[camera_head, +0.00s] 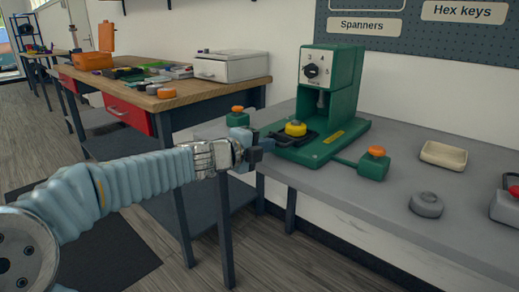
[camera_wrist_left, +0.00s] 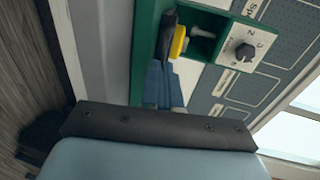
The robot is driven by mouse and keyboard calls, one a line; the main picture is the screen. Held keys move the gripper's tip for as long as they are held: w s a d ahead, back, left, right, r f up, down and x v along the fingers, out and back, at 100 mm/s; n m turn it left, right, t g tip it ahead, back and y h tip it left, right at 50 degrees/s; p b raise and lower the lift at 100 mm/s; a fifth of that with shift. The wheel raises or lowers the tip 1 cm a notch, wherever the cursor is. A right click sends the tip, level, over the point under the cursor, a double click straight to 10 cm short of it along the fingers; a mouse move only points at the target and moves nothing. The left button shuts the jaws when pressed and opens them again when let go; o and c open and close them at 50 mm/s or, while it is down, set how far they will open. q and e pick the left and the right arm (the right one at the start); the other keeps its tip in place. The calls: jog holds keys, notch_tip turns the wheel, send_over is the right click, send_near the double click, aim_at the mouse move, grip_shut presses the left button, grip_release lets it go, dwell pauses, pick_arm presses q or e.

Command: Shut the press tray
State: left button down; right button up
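The green press (camera_head: 347,78) stands on the grey bench, with a numbered dial on its upper front. Its black tray (camera_head: 283,139) sits out in front of the ram, on the press base, and carries a round yellow piece (camera_head: 296,128). In the left wrist view the yellow piece (camera_wrist_left: 178,42) shows beside the dark tray edge (camera_wrist_left: 166,38) and the dial (camera_wrist_left: 244,52). My left gripper (camera_head: 257,146) is at the tray's front end, very close to it; contact is unclear. Its finger opening is not clear in either view. My right gripper is not in view.
Green boxes with orange buttons stand on both sides of the press, one right (camera_head: 374,164) and one left (camera_head: 237,117). A cream dish (camera_head: 443,155) and a grey puck (camera_head: 426,204) lie to the right. A wooden workbench (camera_head: 175,99) stands behind left.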

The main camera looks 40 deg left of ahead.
aim_at(290, 133)
pick_arm(q)
jog(key=x, duration=0.3)
jog(key=r+x, duration=0.1)
jog(key=x, duration=0.3)
jog(key=r+x, duration=0.1)
jog(key=x, duration=0.2)
jog(key=shift+w+f, duration=0.1)
jog(key=shift+w, duration=0.3)
jog(key=shift+d, duration=0.1)
